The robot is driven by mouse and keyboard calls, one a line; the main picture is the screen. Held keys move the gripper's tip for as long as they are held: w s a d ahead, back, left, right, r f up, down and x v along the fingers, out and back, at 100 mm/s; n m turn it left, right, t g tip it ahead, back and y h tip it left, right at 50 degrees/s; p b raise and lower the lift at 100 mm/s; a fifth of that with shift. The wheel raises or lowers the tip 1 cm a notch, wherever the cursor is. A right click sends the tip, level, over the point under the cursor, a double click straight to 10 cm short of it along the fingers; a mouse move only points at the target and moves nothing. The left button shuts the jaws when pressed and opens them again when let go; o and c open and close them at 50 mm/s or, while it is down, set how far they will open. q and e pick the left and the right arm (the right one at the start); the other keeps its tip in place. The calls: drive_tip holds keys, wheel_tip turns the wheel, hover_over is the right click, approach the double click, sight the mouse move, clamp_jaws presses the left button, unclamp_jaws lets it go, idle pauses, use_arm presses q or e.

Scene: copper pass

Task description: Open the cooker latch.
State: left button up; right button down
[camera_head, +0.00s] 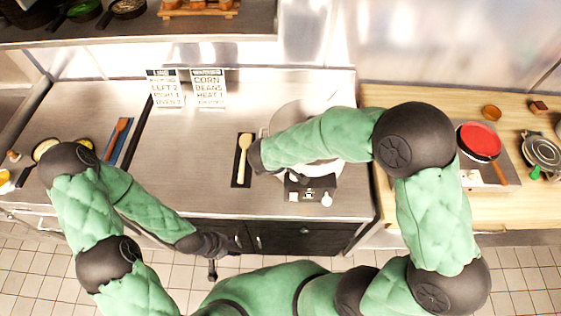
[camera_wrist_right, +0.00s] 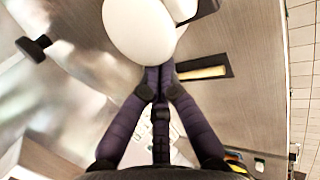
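My right gripper (camera_head: 255,157) is a dark shape at the cooker's left side. In the right wrist view the right gripper (camera_wrist_right: 160,72) has its fingertips together, just below a smooth white rounded part (camera_wrist_right: 140,28); I cannot tell whether they touch it. My left gripper (camera_head: 212,266) hangs low before the counter front, its fingers unclear.
Two signs (camera_head: 209,89) stand at the back. A red pan (camera_head: 480,141) is on the right wooden counter.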

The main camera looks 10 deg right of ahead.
drive_tip(key=s+t+h+b, duration=0.1)
drive_tip(key=t+b, duration=0.1)
drive_tip(key=b, duration=0.6)
drive_tip(key=s+a+t+b, duration=0.1)
drive_tip(key=s+t+b, duration=0.1)
drive_tip(key=b, duration=0.7)
drive_tip(key=s+f+m+t+h+b, duration=0.1)
drive_tip(key=s+t+b, duration=0.1)
drive_tip(key=b, duration=0.7)
drive_tip(key=shift+a+t+h, duration=0.2)
drive_tip(key=shift+t+h, duration=0.1)
drive_tip(key=shift+t, duration=0.6)
drive_tip(key=shift+w, duration=0.1)
drive_tip(key=shift+w+d+f+b, duration=0.15)
drive_tip(key=shift+w+d+b, duration=0.05)
drive_tip(key=shift+w+b, duration=0.45)
drive_tip(key=shift+w, duration=0.1)
